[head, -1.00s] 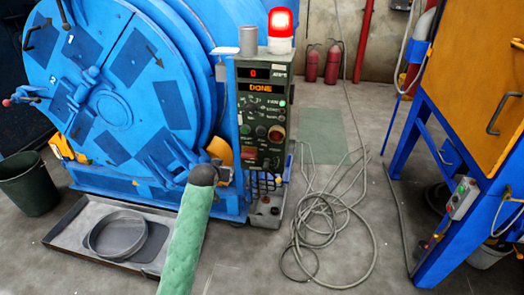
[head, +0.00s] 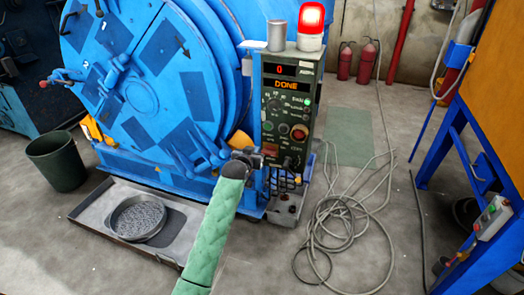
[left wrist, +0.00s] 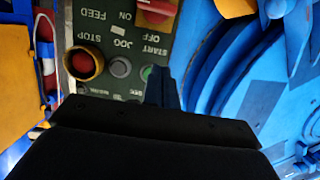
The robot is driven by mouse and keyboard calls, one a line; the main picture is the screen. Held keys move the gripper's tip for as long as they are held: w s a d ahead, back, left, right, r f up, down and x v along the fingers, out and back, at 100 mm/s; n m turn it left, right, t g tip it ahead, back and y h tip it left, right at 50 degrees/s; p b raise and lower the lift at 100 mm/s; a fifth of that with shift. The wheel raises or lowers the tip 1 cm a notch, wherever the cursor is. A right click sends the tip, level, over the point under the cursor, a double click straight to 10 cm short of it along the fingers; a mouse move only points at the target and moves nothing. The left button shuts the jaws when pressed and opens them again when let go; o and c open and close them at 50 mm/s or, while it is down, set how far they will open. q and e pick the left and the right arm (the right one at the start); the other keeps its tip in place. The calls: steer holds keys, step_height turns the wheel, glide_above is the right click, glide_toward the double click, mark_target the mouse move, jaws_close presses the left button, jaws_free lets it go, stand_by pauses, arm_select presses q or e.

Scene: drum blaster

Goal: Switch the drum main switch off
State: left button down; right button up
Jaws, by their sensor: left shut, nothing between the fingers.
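The drum's dark green control panel (head: 288,112) stands right of the big blue drum (head: 150,85), with its display reading DONE. A red switch (head: 270,149) sits low on its left side. It shows upside down in the left wrist view (left wrist: 155,12), by the labels OFF and ON; I cannot read its setting. A red stop button (left wrist: 84,63), a grey jog button (left wrist: 120,67) and a green start button (left wrist: 149,73) line up near it. My left gripper (head: 258,157) is shut and empty at the panel's lower left; its dark fingers (left wrist: 161,88) overlap the start button's edge. Contact is unclear.
A lit red beacon (head: 311,22) and a grey cylinder (head: 277,35) top the panel. Coiled grey cable (head: 345,225) lies on the floor to the right. A tray (head: 90,208) with a round sieve (head: 138,217) lies below the drum. A blue-framed orange machine (head: 492,75) stands right.

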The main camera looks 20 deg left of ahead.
arm_select(q)
glide_above(269, 153)
steer(key=a, duration=0.2)
steer(key=shift+s+a+f, duration=0.1)
steer(key=shift+s+f, duration=0.05)
steer(key=shift+f, duration=0.5)
steer(key=shift+s+a+f, duration=0.1)
steer(key=shift+s+f, duration=0.05)
steer(key=shift+f, duration=0.45)
step_height(269, 153, down, 2)
steer(key=shift+s+f, duration=0.1)
steer(key=shift+f, duration=0.9)
steer(key=shift+a+f+n, duration=0.1)
steer(key=shift+a+n, duration=0.05)
steer(key=shift+n, duration=0.35)
